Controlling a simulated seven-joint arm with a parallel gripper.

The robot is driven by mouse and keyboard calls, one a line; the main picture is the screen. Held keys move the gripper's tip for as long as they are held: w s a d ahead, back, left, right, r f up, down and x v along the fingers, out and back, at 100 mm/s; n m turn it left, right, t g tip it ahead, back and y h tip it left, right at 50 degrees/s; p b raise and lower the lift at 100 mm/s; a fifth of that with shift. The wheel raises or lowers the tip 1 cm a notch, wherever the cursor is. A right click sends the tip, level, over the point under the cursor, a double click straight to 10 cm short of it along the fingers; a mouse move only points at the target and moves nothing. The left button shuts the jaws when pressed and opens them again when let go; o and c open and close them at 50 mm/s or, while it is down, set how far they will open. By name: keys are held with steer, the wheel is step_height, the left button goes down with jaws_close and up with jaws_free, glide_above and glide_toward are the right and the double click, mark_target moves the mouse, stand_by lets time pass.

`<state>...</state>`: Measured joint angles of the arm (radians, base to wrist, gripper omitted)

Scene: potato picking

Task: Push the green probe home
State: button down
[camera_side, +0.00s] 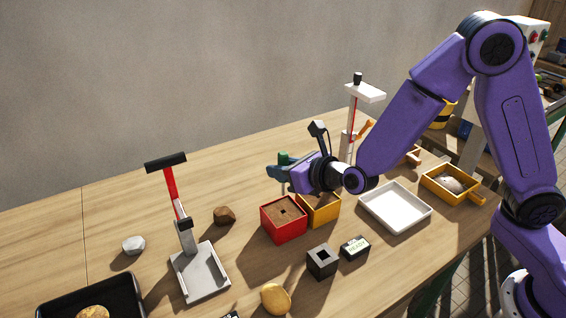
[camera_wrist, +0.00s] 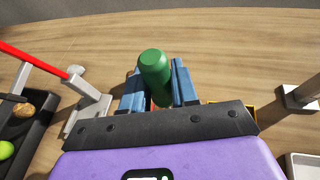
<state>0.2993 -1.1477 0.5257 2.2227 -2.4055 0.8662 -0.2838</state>
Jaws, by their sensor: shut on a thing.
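The green probe (camera_wrist: 152,68) stands between the blue fingers of my gripper (camera_wrist: 158,88) in the wrist view, and its rounded top shows above them. My gripper (camera_side: 283,176) is shut on it. My gripper is above and behind the red box (camera_side: 284,235), which holds brown soil with a small dark square hole. A yellow box (camera_side: 325,216) with brown fill stands against it, under my wrist. I cannot tell whether the probe touches either box.
A white tray (camera_side: 424,219) is right. A grey stand with a red post (camera_side: 200,285), a brown lump (camera_side: 224,215) and a white stone (camera_side: 133,245) are left.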

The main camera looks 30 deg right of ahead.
mark_target(283, 195)
steer(key=shift+f, duration=2.05)
steer(key=shift+f, duration=3.05)
steer(key=c, duration=0.8)
jaws_free()
steer(key=shift+s, duration=0.1)
steer(key=v, duration=1.7)
steer(key=shift+r, duration=0.15)
